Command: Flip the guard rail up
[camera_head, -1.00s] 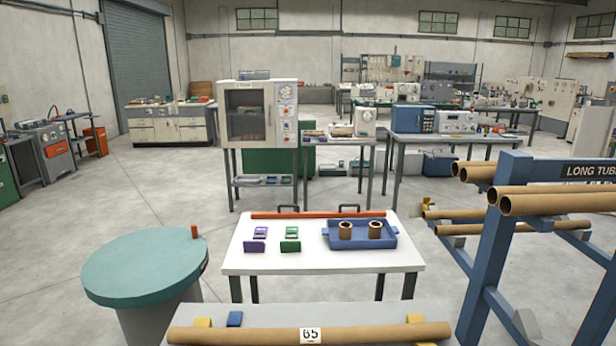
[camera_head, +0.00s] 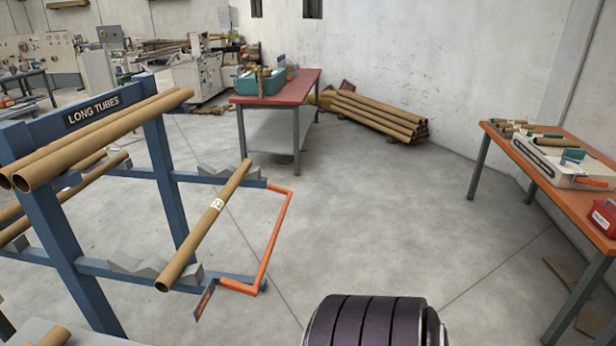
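The orange guard rail (camera_head: 275,238) is a U-shaped bar at the right-hand end of the rack's lower arms. It lies out flat, roughly level with those arms, extending to the right and not standing up. A brown cardboard tube (camera_head: 200,230) with a white label rests across the lower arms (camera_head: 222,174), just left of the rail. The label is too small to read surely. A small tag (camera_head: 205,300) with an orange-red face hangs near the rail's front end. Neither of my grippers is in view.
The blue rack (camera_head: 160,165) marked LONG TUBES holds more tubes on its upper and left arms. A red-topped table (camera_head: 300,82) and a tube pile (camera_head: 375,115) stand behind. An orange-topped table (camera_head: 570,200) stands at right. The floor right of the rail is clear.

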